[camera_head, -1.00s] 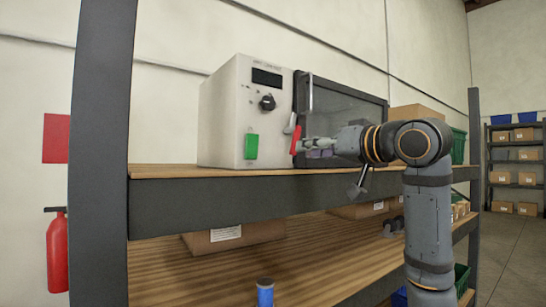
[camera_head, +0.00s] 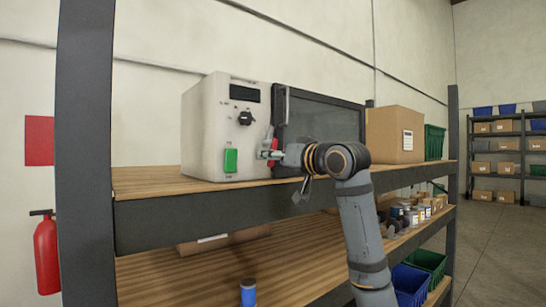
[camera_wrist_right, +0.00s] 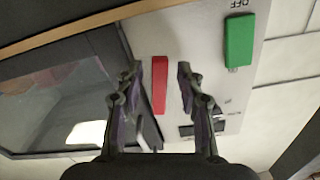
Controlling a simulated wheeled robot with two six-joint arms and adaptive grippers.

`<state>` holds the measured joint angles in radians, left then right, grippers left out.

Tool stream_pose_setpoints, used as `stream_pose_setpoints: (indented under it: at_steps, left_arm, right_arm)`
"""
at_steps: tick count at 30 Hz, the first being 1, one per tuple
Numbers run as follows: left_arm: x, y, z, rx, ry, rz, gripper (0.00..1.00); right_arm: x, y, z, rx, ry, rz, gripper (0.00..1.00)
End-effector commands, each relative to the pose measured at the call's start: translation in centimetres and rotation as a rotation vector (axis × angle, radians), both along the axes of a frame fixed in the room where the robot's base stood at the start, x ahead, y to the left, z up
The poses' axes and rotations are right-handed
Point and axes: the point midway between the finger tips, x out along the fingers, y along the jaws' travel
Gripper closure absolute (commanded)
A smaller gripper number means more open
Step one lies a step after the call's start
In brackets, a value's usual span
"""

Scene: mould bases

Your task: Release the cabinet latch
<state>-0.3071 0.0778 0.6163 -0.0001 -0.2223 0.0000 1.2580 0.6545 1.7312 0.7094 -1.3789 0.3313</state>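The white cabinet (camera_head: 203,130) stands on the upper wooden shelf, with its dark-windowed door (camera_head: 320,118) closed on the right. A red latch handle (camera_head: 270,136) sits at the door's left edge. It also shows in the right wrist view (camera_wrist_right: 159,85) as a straight red bar. My right gripper (camera_head: 264,154) is at the latch in the head view. In the right wrist view its two fingers (camera_wrist_right: 159,76) are open, one on each side of the red bar, with a visible gap on both sides. Depth to the bar is hard to judge. My left gripper is not in view.
A green switch (camera_head: 230,160) and black knob (camera_head: 245,118) are on the cabinet's front panel, left of the latch. A cardboard box (camera_head: 393,135) and green bin (camera_head: 434,142) stand right of the cabinet. A dark shelf post (camera_head: 85,150) rises at left.

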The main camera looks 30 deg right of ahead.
Motion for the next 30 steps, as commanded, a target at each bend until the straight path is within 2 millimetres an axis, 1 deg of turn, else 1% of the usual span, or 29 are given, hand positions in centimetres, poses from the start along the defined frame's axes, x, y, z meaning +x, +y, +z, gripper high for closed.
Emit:
stream_pose_setpoints:
  at_steps: [1, 3, 5, 6, 8, 12, 15, 22, 30]
  left_arm:
    - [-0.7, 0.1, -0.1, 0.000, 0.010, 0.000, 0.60]
    - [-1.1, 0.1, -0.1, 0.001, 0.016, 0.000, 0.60]
    - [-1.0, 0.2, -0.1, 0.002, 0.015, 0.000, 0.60]
    - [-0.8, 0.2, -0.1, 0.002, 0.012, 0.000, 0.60]
    - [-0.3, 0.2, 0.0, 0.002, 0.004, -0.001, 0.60]
    - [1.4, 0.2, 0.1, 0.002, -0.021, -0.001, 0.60]
    - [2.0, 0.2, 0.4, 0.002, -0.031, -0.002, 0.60]
    - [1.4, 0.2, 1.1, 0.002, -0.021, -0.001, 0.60]
    - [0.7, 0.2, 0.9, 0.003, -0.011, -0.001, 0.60]
  right_arm:
    - [0.0, 0.0, 0.0, 0.000, 0.000, 0.000, 0.69]
    - [0.0, 0.0, 0.0, 0.000, 0.001, 0.000, 0.79]
    - [0.0, 0.0, 0.0, 0.000, 0.001, 0.000, 0.87]
    - [0.0, 0.0, 0.0, 0.000, 0.001, 0.000, 0.92]
    - [0.0, 0.0, 0.0, 0.000, 0.001, 0.000, 1.00]
    - [0.0, 0.0, 0.0, 0.000, 0.000, 0.000, 1.00]
    - [0.0, -0.2, 0.0, -0.036, -0.001, -0.002, 1.00]
    - [0.1, -1.0, 0.0, -0.245, -0.019, -0.003, 1.00]
    - [0.0, -1.1, -0.1, -0.264, -0.021, -0.002, 1.00]
